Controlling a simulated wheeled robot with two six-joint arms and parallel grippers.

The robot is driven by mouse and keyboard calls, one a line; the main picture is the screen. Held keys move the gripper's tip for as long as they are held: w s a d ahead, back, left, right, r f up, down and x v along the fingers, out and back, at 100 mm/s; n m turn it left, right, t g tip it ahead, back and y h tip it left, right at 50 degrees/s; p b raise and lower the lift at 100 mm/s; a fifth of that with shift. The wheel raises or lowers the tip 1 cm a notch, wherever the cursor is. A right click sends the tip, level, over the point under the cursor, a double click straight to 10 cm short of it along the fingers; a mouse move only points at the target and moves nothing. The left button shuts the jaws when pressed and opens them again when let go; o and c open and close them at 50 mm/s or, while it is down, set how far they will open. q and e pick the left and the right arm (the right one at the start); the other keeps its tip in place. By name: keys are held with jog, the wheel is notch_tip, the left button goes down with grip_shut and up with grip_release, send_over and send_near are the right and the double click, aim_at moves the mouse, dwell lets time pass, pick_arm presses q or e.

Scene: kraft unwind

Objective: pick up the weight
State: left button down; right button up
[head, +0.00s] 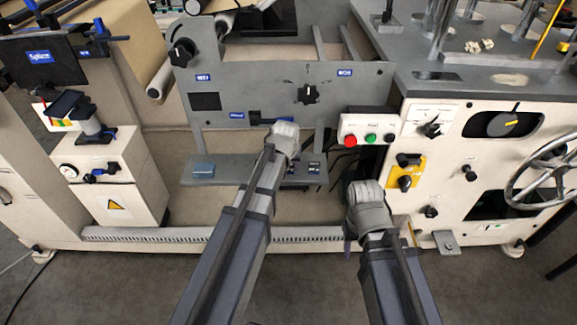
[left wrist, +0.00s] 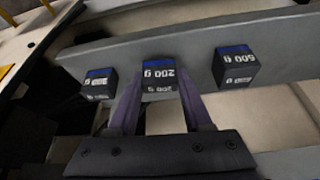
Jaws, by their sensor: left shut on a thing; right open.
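Several small dark weights with blue bands stand on a grey shelf (head: 232,182). In the left wrist view the middle weight, marked 200 g (left wrist: 158,76), sits between the two fingers of my left gripper (left wrist: 162,92), which is shut on it. A weight marked 500 g (left wrist: 235,66) stands to its right and another weight (left wrist: 98,84) to its left, both apart from the fingers. In the head view my left gripper (head: 285,138) is over the shelf, its fingertips hidden. My right gripper (head: 366,205) is open and empty, low in front of the machine.
A grey panel (head: 270,90) with a black knob rises behind the shelf. A button box (head: 369,129) with red and green buttons is right of my left gripper. A handwheel (head: 545,172) is at far right.

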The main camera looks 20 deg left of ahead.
pick_arm(q)
notch_tip(320, 180, up, 9)
jog(key=p, duration=0.8)
jog(key=shift+r, duration=0.1)
